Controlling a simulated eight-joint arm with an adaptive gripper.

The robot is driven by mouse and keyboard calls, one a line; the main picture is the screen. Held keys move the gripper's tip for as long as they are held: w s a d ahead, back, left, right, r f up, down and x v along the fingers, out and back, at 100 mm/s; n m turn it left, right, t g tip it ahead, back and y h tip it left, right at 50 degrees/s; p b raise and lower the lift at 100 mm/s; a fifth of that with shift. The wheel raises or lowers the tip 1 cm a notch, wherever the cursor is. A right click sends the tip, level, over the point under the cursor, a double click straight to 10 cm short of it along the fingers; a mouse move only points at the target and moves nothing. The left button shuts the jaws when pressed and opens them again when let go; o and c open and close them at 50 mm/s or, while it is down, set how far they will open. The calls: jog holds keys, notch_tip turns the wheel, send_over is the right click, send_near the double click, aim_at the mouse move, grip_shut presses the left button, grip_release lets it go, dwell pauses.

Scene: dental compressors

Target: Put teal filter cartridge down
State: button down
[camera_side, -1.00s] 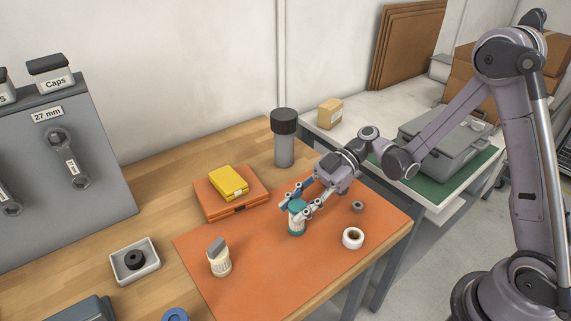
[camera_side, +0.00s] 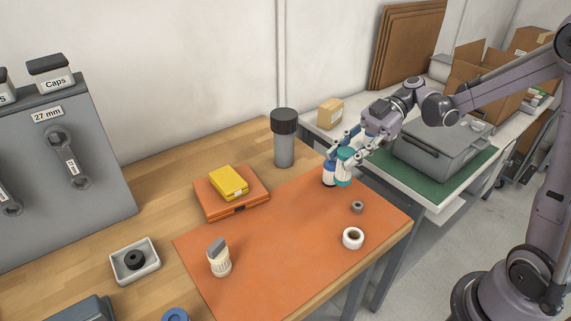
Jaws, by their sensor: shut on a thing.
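The teal filter cartridge (camera_side: 344,168), white in the middle with teal ends, is upright in my gripper (camera_side: 346,155). My gripper is shut on its upper part, near the back right edge of the orange mat (camera_side: 290,235). A blue and white cartridge-like thing (camera_side: 329,174) is close on its left, partly covered by my gripper. I cannot tell whether the two touch, or whether the teal cartridge's base rests on a surface.
A dark-capped grey cylinder (camera_side: 284,140) stands left of my gripper. A grey ring (camera_side: 357,207) and white roll (camera_side: 353,238) lie on the mat's right. A cream cartridge (camera_side: 219,260) stands front left. A yellow box (camera_side: 229,182) lies on an orange case (camera_side: 226,206). The mat's middle is clear.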

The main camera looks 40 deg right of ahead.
jog(key=w+f+m+t+h, duration=0.35)
jog(key=w+m+t, duration=0.25)
jog(key=m+t, duration=0.2)
jog(key=w+d+r+m+t+h, duration=0.1)
jog(key=w+d+m+t+h, duration=0.1)
jog(key=d+m+t+h, duration=0.35)
notch_tip(320, 180, up, 14)
jog(key=a+m, duration=0.1)
jog(key=a, duration=0.1)
jog(key=w+f+m+h, duration=0.3)
jog(key=w+m+h, duration=0.15)
jog(key=w, duration=0.95)
jog(key=w+a+r+m+g+h, duration=0.1)
jog(key=w+a+r+m+h, duration=0.3)
jog(key=w+a, duration=0.5)
jog(key=shift+h, duration=0.65)
jog(key=shift+w+d+f, duration=0.3)
jog(key=shift+w+f, duration=0.05)
jog(key=shift+f, duration=3.3)
jog(key=shift+w+d+f, duration=0.35)
jog(key=shift+f, duration=3.3)
jog(key=shift+w+d+f, duration=0.3)
jog(key=shift+w+f, duration=0.05)
jog(key=shift+f, duration=3.3)
jog(key=shift+f, duration=0.6)
